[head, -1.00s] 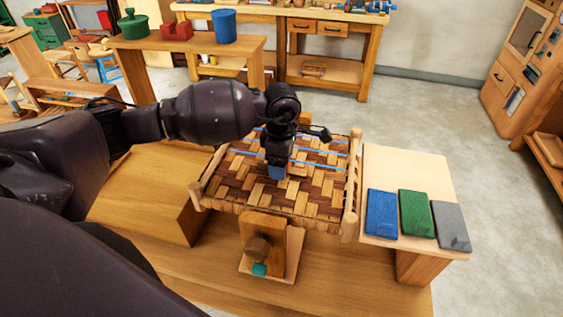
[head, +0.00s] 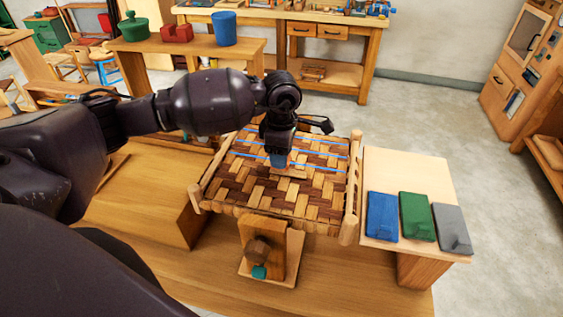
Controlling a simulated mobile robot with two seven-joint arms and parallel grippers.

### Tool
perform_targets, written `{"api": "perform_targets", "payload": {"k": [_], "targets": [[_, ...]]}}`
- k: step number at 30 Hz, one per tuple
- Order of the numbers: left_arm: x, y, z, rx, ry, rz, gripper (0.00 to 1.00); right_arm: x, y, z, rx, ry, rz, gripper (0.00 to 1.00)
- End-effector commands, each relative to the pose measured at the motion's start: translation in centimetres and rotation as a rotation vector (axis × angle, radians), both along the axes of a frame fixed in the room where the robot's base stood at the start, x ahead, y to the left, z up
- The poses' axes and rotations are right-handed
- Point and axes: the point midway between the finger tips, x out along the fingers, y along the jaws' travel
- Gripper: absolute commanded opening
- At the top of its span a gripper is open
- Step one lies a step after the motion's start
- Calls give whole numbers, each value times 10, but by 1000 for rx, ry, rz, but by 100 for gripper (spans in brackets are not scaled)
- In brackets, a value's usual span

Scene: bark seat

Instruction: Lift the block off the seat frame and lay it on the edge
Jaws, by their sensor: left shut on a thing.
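The seat frame (head: 350,196) is a pale wooden frame with a brown and tan woven bark seat, and several thin blue strips cross its far half. My left gripper (head: 278,152) comes from above over the middle of the weave. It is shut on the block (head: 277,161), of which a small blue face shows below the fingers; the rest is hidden. A pale flat piece shows just below it on the weave, and I cannot tell whether they touch. My right gripper is not in view.
A pale board (head: 405,172) to the right of the seat carries a blue pad (head: 381,216), a green pad (head: 417,217) and a grey pad (head: 453,229). Its far part is clear. A wooden fixture with a knob (head: 258,249) stands in front of the seat.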

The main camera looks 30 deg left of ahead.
Motion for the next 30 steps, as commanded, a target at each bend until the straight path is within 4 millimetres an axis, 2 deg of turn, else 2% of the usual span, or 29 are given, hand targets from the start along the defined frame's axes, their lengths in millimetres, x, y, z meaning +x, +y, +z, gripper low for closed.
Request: {"api": "perform_targets", "payload": {"k": [9,15,22,30], "targets": [[1,0,83,0,-7,-1,21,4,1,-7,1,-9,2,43],[1,0,128,0,-6,-1,21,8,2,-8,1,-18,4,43],[1,0,159,1,-3,1,21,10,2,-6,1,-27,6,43],[0,0,169,-1,-1,-6,21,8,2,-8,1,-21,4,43]]}}
